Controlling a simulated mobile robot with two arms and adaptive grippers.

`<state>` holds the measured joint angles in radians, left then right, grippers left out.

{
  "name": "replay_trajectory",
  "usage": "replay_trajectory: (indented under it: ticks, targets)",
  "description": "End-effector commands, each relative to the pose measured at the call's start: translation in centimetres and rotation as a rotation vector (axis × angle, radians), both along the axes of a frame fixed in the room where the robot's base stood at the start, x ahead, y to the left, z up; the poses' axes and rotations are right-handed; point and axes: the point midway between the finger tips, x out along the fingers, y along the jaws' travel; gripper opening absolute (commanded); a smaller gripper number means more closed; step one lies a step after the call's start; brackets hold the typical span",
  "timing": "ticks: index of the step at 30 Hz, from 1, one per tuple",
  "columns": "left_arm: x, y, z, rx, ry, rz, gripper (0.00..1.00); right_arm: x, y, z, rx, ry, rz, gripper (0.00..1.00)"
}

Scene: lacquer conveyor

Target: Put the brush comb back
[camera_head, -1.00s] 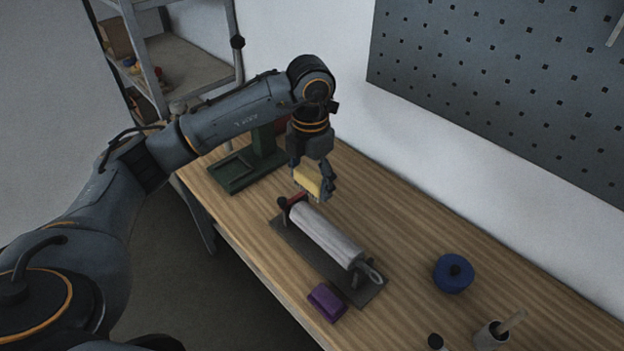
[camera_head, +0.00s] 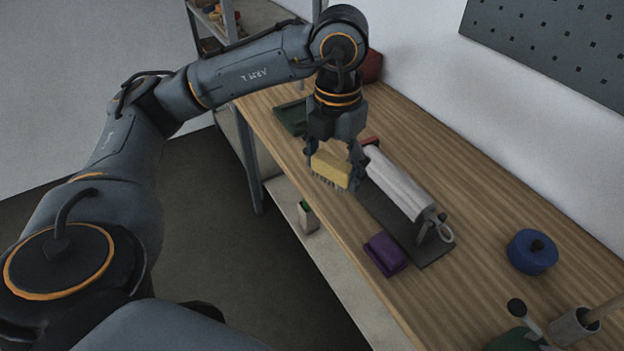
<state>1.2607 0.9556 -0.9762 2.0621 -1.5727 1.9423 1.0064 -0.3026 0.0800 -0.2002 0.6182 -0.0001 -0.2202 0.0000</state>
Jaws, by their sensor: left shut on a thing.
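The brush comb (camera_head: 331,170), a yellow block with grey bristles pointing down, is in my left gripper (camera_head: 334,165). The gripper is shut on it and points down. It holds the comb in front of the far left end of a grey-white roller (camera_head: 398,184), above or just past the table's front edge; the exact height is hard to tell. The roller lies on a dark stand (camera_head: 436,251) on the wooden table. My right gripper is not in view.
A purple block (camera_head: 385,254) lies in front of the stand. A blue round container (camera_head: 532,251) and a grey cup with a stick (camera_head: 575,327) stand at the right. A green base (camera_head: 291,118) is behind my left gripper. A shelf (camera_head: 225,25) stands at the back left.

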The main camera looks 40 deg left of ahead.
Motion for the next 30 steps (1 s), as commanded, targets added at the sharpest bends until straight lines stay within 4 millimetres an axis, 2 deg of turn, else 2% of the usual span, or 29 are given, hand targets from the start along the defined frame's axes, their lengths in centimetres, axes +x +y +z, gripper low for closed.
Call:
replay_trajectory:
  ticks: [1,3,8,19,24,30]
  targets:
    - [-0.5,0.1,-0.9,0.003,-0.003,0.013,0.45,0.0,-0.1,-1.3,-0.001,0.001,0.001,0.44]
    - [-1.1,0.2,-1.0,0.005,0.001,0.031,0.45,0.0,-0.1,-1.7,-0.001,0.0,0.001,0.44]
    - [-0.9,0.7,-1.3,0.007,0.007,0.051,0.45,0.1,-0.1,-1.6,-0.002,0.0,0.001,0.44]
    - [6.2,5.6,-4.9,0.009,0.009,0.053,0.45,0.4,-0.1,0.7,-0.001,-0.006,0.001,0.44]
    - [8.3,7.0,-8.3,0.008,0.009,0.049,0.45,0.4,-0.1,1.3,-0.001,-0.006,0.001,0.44]
    - [9.5,7.8,-10.1,0.008,0.005,0.047,0.45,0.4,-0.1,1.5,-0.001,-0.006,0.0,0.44]
